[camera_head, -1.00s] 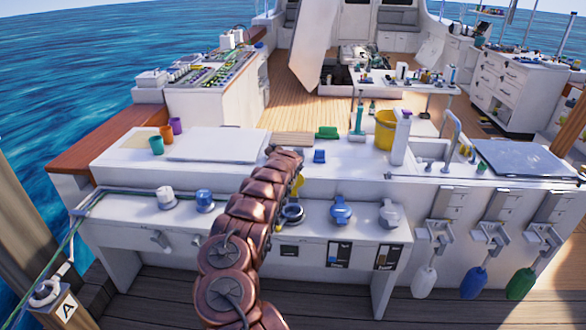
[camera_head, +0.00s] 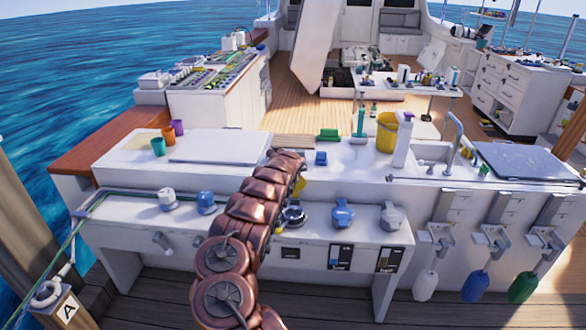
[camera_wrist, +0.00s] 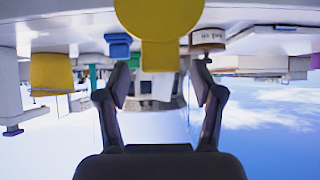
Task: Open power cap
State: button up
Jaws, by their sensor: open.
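A round yellow cap (camera_wrist: 159,22) with a narrower part below it fills the top middle of the wrist view. My gripper (camera_wrist: 160,84) is open and empty, its two fingertips apart on either side of the yellow part in the picture. Whether they touch it I cannot tell. In the head view a bit of yellow (camera_head: 300,187) shows beside my arm, above a dark round fitting (camera_head: 293,216) on the white ledge. My arm hides the gripper there. A blue cap (camera_head: 343,215) and a grey cap (camera_head: 392,217) sit right of the dark fitting. No label reading "power" is legible.
A white counter (camera_head: 130,172) stands behind the ledge. It holds a yellow bucket (camera_head: 387,133), a white bottle (camera_head: 402,140), a green block (camera_head: 328,134) and a blue block (camera_head: 321,158). White and blue knobs (camera_head: 206,203) sit left of my arm.

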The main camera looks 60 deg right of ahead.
jog(key=v, duration=0.6)
jog(key=shift+a, duration=0.2)
dwell(0.8)
